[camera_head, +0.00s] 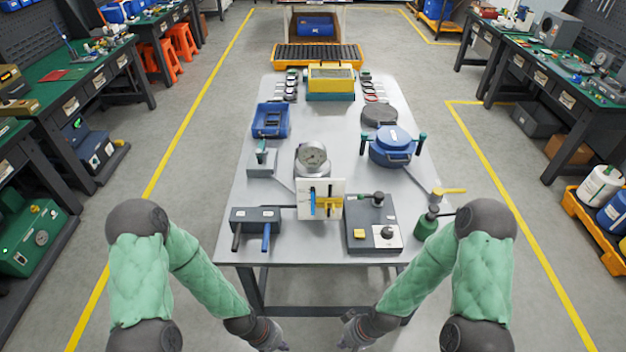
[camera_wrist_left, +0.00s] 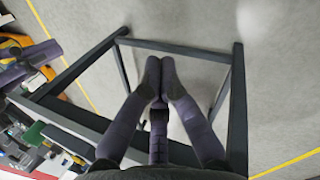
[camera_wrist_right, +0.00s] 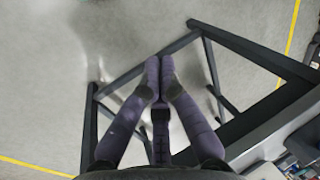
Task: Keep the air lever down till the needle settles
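A dark block (camera_head: 255,214) at the table's front left carries two downward-pointing levers, one black (camera_head: 236,236) and one blue (camera_head: 267,238). I cannot tell which lever is the air lever. A round dial gauge (camera_head: 313,157) stands mid-table; its needle is too small to read. My left gripper (camera_head: 277,344) is below the table's front edge, apart from the levers; in the left wrist view its fingertips (camera_wrist_left: 160,78) meet with nothing between them. My right gripper (camera_head: 350,338) is also low in front of the table; its fingertips (camera_wrist_right: 160,77) meet, empty.
A white panel (camera_head: 334,205) with blue and yellow parts stands front centre. A grey box (camera_head: 373,238) with a knob and a green bottle (camera_head: 427,222) with a yellow handle are to its right. A blue lidded pot (camera_head: 391,147) and blue tray (camera_head: 271,120) stand behind.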

